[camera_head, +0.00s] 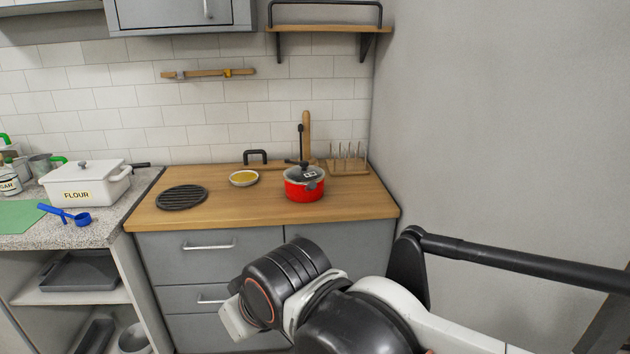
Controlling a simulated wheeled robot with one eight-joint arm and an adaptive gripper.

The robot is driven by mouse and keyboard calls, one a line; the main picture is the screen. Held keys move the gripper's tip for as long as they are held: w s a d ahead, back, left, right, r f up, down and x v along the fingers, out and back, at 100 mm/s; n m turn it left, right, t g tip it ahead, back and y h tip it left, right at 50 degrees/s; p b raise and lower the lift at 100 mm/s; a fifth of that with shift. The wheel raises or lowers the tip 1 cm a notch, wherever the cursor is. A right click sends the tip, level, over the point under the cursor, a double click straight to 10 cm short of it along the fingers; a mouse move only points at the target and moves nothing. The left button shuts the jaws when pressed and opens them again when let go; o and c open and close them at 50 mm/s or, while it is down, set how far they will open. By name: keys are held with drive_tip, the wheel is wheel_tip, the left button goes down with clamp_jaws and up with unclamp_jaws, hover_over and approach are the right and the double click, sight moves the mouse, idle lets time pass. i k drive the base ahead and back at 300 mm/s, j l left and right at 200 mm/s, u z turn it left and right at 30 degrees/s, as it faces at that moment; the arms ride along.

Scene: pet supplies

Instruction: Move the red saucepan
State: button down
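The red saucepan (304,190) stands upright on the right part of the wooden countertop (230,212), with a dark lid and knob on it. A dark handle seems to rise behind it, though I cannot tell whether it belongs to the pan. My arm reaches in from the lower right, in front of the drawers. My gripper (232,325) shows only in part at the arm's end, pale and low, in front of and below the counter edge. It is well apart from the saucepan. Its fingertips are not clear, so I cannot see whether it is open.
A black round trivet (181,197) and a small bowl with yellow contents (243,178) lie left of the pan. A wooden rack (348,165) stands behind right, near the grey wall. A white flour container (88,184) and blue scoop (66,215) are on the left counter.

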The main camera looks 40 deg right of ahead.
sight(312, 192)
drive_tip(key=z, duration=1.15)
